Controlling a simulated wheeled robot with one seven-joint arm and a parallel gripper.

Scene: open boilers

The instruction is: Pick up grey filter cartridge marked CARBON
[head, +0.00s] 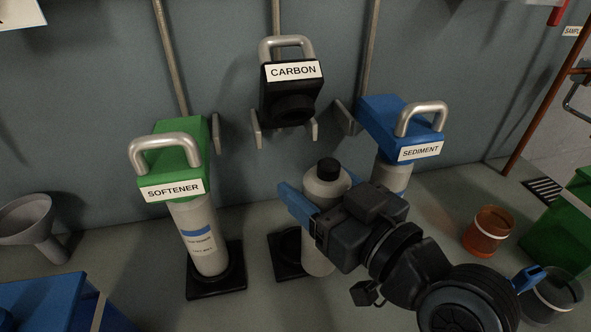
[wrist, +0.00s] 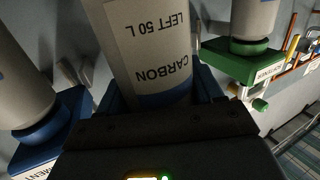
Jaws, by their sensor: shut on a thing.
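The grey filter cartridge (head: 325,188) with a black cap is upright in the middle of the head view. Its printed CARBON label shows in the wrist view (wrist: 150,45), with a blue band below the text. My gripper (head: 312,212) is shut around the cartridge's body, a blue finger on each side in the wrist view (wrist: 160,92). The black filter head marked CARBON (head: 290,90) is on the wall above, with nothing fitted under it. A black floor base (head: 288,262) lies behind and left of the cartridge. My gripper hides part of the cartridge; I cannot tell if its bottom touches anything.
The green SOFTENER head (head: 172,165) with its grey cartridge (head: 203,240) stands left. The blue SEDIMENT head (head: 402,130) with its cartridge (head: 392,173) is close on the right. An orange cup (head: 487,232) and dark bucket (head: 553,297) stand right; a funnel (head: 30,222) is left.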

